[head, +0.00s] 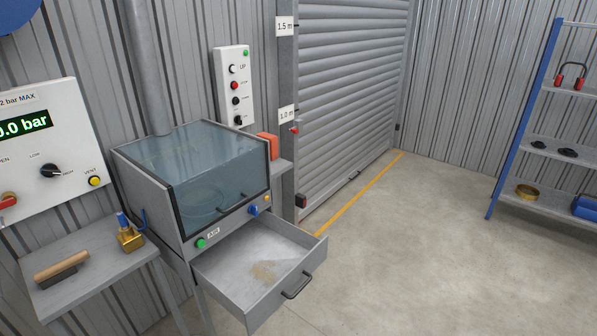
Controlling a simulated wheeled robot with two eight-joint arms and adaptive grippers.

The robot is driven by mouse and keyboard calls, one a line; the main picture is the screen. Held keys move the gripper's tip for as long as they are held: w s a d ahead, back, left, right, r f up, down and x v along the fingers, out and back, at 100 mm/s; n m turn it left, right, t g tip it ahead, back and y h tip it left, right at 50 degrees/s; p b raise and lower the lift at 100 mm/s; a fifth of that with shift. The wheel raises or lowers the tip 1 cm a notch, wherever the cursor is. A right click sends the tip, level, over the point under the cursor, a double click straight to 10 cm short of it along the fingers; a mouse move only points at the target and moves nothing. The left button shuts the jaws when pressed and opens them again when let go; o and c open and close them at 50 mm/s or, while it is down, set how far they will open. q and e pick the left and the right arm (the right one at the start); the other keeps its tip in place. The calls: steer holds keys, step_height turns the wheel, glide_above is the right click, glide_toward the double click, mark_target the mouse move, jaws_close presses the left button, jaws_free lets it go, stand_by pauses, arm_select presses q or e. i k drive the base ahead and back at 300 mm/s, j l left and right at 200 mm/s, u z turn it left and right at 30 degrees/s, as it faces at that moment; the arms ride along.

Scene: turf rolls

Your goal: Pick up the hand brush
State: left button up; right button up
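The hand brush (62,266) has a tan wooden handle and a dark bristle block under it. It lies on the small grey side table (97,262) at the lower left of the head view. It sits apart from the brass piece on the same table. Neither of my grippers shows in the head view.
A brass block with a blue top (130,238) stands at the table's right end. Beside it is a glass-topped cabinet (205,178) with its drawer (290,292) pulled out, holding brownish debris. A control panel (45,150) is on the wall behind. Open floor lies right.

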mark_target(56, 274)
steer(key=u, duration=1.7)
